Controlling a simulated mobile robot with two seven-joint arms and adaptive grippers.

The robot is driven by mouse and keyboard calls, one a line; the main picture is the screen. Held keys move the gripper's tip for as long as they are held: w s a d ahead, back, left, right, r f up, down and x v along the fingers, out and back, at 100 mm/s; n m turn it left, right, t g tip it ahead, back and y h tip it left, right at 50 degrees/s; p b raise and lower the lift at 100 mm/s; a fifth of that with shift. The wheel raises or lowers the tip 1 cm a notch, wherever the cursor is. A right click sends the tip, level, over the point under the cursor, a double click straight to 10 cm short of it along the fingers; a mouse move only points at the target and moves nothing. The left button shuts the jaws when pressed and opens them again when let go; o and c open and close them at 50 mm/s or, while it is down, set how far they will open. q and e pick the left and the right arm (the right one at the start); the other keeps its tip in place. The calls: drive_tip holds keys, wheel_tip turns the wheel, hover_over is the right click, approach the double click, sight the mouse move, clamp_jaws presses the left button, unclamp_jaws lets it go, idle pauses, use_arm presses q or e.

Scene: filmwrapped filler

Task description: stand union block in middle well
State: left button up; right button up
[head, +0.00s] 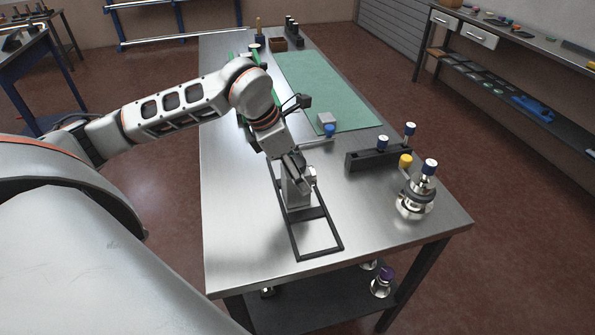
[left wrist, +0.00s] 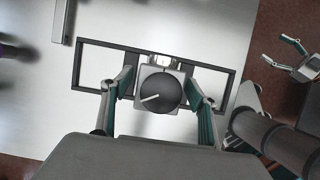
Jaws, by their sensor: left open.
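The union block (head: 297,194) is a grey upright block in the middle well of a black rectangular frame (head: 320,254). In the left wrist view the block (left wrist: 159,92) shows a round dark top with a white line, with the frame (left wrist: 115,46) around it and an open well on each side. I cannot tell whether its base is fully seated. My left gripper (head: 303,180) is open over the block, its fingers (left wrist: 162,88) on either side with gaps. My right gripper (left wrist: 284,50) appears open and empty at the right of the wrist view.
A black rack (head: 380,158) with blue-capped parts and a metal fitting (head: 413,204) with yellow and blue caps stand to the right. The steel table (head: 235,230) is bare left of the frame.

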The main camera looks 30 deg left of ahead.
use_arm(q)
drive_tip(key=v, duration=1.2)
drive_tip(key=shift+r, duration=0.1)
